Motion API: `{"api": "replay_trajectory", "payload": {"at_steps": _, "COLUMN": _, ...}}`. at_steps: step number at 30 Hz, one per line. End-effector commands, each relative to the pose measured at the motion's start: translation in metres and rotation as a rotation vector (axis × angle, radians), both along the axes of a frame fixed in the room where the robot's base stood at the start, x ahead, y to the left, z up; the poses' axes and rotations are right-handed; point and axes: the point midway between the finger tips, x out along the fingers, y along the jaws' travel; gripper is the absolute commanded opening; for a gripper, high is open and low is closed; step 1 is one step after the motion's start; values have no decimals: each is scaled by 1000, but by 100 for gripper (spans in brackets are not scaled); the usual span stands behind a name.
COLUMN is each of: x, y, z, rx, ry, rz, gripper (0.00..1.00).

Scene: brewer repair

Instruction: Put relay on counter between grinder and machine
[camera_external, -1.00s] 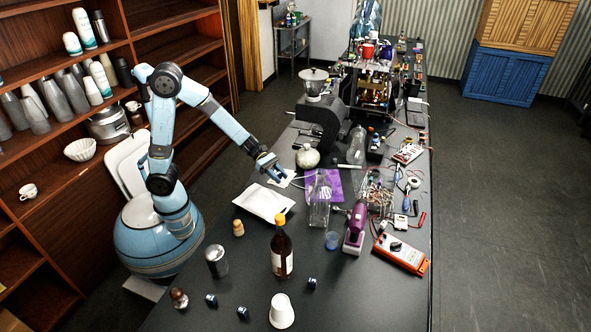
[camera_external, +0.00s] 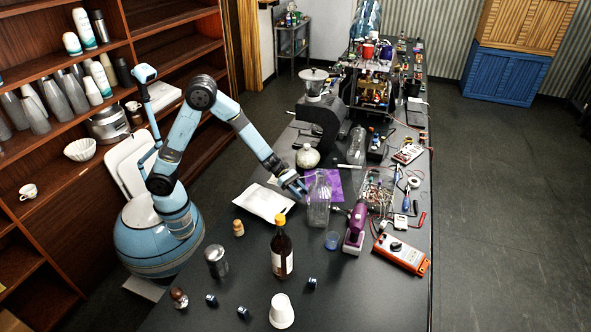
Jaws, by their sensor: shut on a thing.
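My gripper (camera_external: 298,190) is low over the counter, between the white tray and the purple mat (camera_external: 327,180), just left of the clear glass bottle. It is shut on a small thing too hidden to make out. I cannot tell whether this is the relay, and I see no relay clearly elsewhere. The dark grinder (camera_external: 322,115) with a clear hopper stands farther back. The opened machine (camera_external: 374,88) with exposed parts stands behind it to the right. Dark counter shows around them, but the gap between the two is partly hidden.
The white tray (camera_external: 264,203) lies left of my gripper. The clear bottle (camera_external: 319,205) stands close on the right, and a round pale jar (camera_external: 308,157) just behind. A brown bottle (camera_external: 282,252) and purple tool (camera_external: 355,228) stand nearer. Loose parts crowd the right edge.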

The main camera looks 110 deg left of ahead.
Motion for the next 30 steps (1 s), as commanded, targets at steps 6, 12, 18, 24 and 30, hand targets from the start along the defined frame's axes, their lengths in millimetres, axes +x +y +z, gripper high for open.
{"api": "replay_trajectory", "payload": {"at_steps": 6, "x": -1, "y": 0, "z": -26, "rx": -1, "ry": 3, "rz": 1, "gripper": 6}}
{"api": "replay_trajectory", "payload": {"at_steps": 12, "x": -1, "y": 0, "z": -26, "rx": 0, "ry": 1, "rz": 1, "gripper": 6}}
{"api": "replay_trajectory", "payload": {"at_steps": 18, "x": -1, "y": 0, "z": -27, "rx": 0, "ry": 1, "rz": 1, "gripper": 41}}
{"api": "replay_trajectory", "payload": {"at_steps": 24, "x": -1, "y": 0, "z": -27, "rx": 0, "ry": 1, "rz": 1, "gripper": 46}}
{"api": "replay_trajectory", "payload": {"at_steps": 30, "x": -3, "y": 2, "z": -24, "rx": 0, "ry": 1, "rz": 2, "gripper": 46}}
